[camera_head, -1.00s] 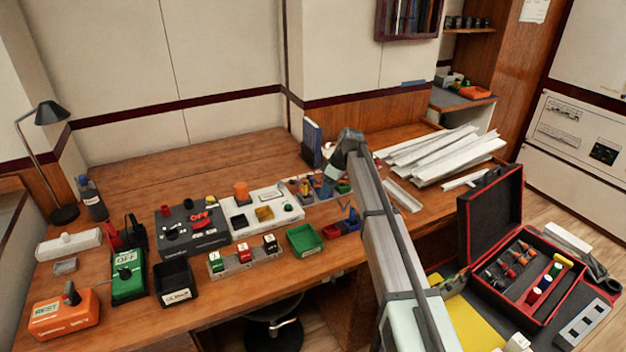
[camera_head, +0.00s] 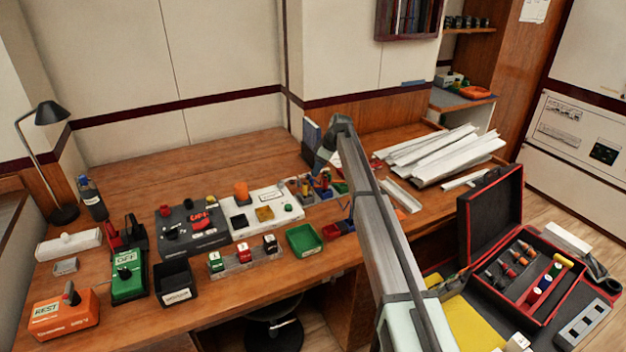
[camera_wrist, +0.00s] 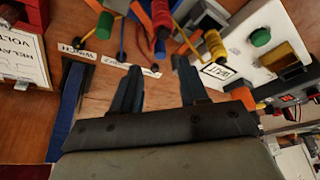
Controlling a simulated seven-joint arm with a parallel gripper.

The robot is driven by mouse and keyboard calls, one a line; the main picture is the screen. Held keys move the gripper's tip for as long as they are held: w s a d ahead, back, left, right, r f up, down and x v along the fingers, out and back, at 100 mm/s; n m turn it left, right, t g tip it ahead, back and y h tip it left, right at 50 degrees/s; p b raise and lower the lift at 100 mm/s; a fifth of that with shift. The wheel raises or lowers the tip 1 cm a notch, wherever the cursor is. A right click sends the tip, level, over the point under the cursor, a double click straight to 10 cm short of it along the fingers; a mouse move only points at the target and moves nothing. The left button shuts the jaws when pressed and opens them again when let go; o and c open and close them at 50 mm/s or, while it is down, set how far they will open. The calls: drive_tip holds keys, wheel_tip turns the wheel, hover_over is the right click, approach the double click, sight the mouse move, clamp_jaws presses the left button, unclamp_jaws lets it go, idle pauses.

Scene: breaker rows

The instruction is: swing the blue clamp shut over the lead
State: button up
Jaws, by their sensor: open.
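My gripper (camera_wrist: 157,74) is open and empty in the wrist view, its two dark blue-grey fingers apart above the wooden bench. In the head view my gripper is at the small coloured parts (camera_head: 306,190) at the bench's back middle, largely hidden by my arm.
A white box with a green button (camera_wrist: 261,37) stands close right of the fingers in the wrist view. A blue upright (camera_wrist: 66,110) is close on the left. In the head view, a green tray (camera_head: 304,240) lies in front and white channels (camera_head: 440,150) lie right.

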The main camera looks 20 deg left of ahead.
drive_tip(key=x, duration=0.6)
drive_tip(key=shift+a+f, duration=0.15)
drive_tip(key=shift+f, duration=0.05)
drive_tip(key=shift+c, duration=0.4)
clamp_jaws()
